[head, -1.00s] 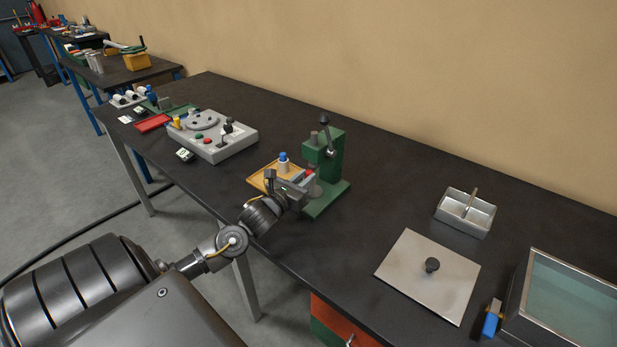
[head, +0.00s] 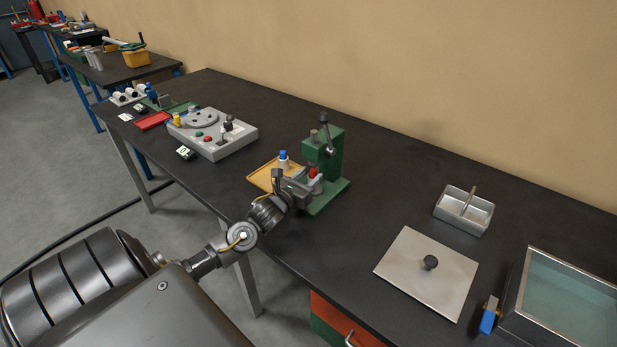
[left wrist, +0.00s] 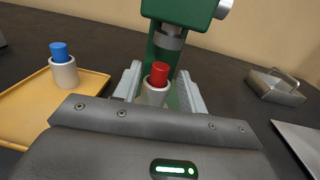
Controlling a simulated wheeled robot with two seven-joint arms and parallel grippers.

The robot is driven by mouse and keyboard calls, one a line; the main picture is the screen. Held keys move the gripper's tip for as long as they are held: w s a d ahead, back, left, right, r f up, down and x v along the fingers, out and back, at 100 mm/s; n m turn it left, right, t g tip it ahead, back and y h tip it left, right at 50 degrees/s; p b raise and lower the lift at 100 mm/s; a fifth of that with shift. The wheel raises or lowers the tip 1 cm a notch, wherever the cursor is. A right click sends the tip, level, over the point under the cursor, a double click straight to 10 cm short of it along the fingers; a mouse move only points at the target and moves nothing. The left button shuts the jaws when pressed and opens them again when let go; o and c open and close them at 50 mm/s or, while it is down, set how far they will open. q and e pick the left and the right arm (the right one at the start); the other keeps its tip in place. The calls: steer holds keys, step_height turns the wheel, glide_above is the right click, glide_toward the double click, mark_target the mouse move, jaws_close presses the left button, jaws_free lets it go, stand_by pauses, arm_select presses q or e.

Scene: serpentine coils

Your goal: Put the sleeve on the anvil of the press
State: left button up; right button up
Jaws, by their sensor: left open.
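The green press (head: 325,160) stands on the bench, and its ram (left wrist: 169,40) shows above in the left wrist view. A pale grey sleeve (left wrist: 155,96) with a red piece (left wrist: 159,72) in its top stands upright below the ram, where the anvil is; the sleeve's foot and the anvil are hidden by my gripper. The red piece also shows in the head view (head: 313,172). My left gripper (left wrist: 157,88) is open, one finger on each side of this sleeve, with visible gaps. A second pale sleeve (left wrist: 64,75) with a blue piece stands on the yellow tray. My right gripper is out of view.
The yellow tray (left wrist: 25,112) lies just left of the press. A grey control box (head: 215,140) stands farther left. To the right are a metal box with a handle (head: 463,212), a flat plate with a knob (head: 420,283) and a glass-topped case (head: 570,300).

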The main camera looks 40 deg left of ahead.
arm_select(q)
steer(key=shift+r, duration=0.15)
steer(key=s, duration=0.3)
steer(key=s+b, duration=0.1)
steer(key=s, duration=0.3)
steer(key=s+d+b, duration=0.1)
steer(key=s, duration=0.2)
steer(key=shift+s, duration=0.25)
steer(key=shift+s+d, duration=0.1)
steer(key=shift+s, duration=0.6)
